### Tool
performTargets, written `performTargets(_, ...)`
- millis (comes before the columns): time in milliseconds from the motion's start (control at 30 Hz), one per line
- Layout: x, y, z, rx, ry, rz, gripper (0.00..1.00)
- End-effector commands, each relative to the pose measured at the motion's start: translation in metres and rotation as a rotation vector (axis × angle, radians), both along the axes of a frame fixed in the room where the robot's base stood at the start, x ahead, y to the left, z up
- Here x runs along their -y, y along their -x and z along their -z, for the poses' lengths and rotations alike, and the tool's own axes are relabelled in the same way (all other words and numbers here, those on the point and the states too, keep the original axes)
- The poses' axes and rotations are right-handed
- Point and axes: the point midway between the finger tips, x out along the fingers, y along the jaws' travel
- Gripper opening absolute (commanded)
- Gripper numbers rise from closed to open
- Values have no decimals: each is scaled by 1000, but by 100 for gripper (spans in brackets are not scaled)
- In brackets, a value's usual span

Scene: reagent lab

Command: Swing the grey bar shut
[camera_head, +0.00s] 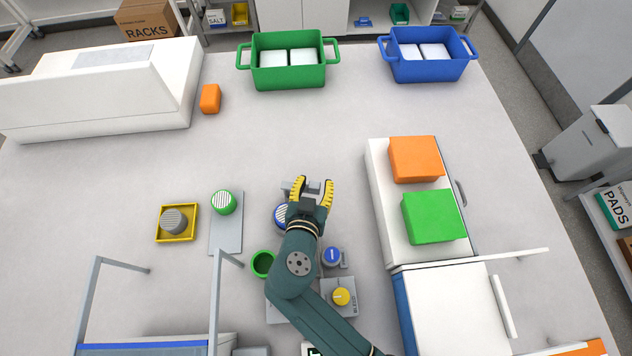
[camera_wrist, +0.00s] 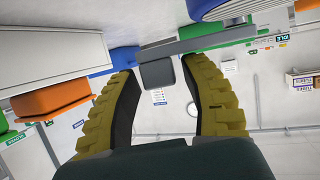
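The grey bar (camera_wrist: 215,37) crosses the upper part of the wrist view at a slight slant. A darker grey block (camera_wrist: 158,73) shows below its left part, between my fingers. In the head view a small piece of grey (camera_head: 287,186) shows just left of my fingertips; most of the bar is hidden there. My gripper (camera_head: 313,184) has its two yellow fingers spread, with gaps visible on both sides of the block (camera_wrist: 163,75). A blue-and-white striped round part (camera_head: 280,215) is partly hidden behind my gripper and also shows in the wrist view (camera_wrist: 215,8).
A green ring (camera_head: 263,263), a blue knob (camera_head: 332,256) and a yellow knob (camera_head: 341,296) are close to my arm. A white box with an orange block (camera_head: 416,159) and a green block (camera_head: 434,216) stands right. The table beyond my gripper is clear up to the green bin (camera_head: 289,77).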

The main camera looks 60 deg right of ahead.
Motion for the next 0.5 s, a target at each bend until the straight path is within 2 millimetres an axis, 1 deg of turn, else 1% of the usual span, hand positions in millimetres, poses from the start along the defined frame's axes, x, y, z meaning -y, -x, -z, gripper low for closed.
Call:
performTargets(333, -1, 0, -2, 3, 2, -1, 56)
performTargets(433, -9, 2, -6, 4, 3, -4, 56)
performTargets(500, -20, 6, -10, 4, 3, -6, 56)
